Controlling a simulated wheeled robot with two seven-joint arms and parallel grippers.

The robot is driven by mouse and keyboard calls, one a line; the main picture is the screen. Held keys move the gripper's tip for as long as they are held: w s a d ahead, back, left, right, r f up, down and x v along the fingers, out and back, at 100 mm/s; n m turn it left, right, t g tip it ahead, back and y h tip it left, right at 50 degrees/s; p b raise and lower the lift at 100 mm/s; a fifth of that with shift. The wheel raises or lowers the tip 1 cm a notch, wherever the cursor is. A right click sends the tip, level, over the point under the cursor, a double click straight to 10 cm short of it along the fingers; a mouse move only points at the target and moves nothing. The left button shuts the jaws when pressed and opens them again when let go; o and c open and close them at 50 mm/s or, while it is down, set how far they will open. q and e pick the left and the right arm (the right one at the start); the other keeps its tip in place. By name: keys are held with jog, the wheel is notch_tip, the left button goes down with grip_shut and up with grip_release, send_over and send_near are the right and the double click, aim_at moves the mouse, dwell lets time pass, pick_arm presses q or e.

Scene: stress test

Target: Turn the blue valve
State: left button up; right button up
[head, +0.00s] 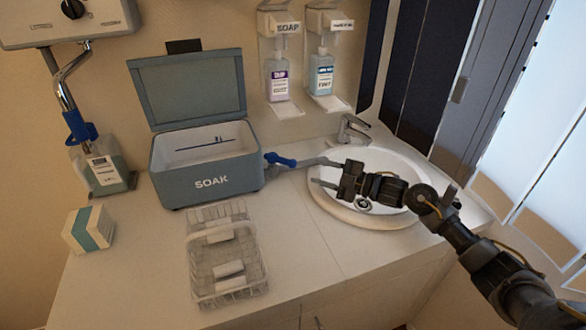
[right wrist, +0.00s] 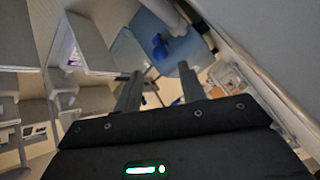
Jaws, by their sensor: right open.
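My left gripper is not in view.
The white sink (head: 411,167) and its tap (head: 352,127) lie around the right arm. A wire basket (head: 222,254) stands in front of the box and a small carton (head: 88,229) at left. Soap dispensers (head: 281,57) hang behind. The counter right of the basket is clear.

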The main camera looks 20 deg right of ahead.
aim_at(289, 162)
jog(key=shift+w+a, duration=0.15)
jog(key=shift+a, duration=0.1)
jog(key=b+x, duration=0.3)
jog(key=x, duration=0.6)
jog(key=shift+w+a, duration=0.1)
jog(key=shift+w, duration=0.05)
jog(key=shift+w+a, duration=0.3)
jog(key=shift+a, duration=0.05)
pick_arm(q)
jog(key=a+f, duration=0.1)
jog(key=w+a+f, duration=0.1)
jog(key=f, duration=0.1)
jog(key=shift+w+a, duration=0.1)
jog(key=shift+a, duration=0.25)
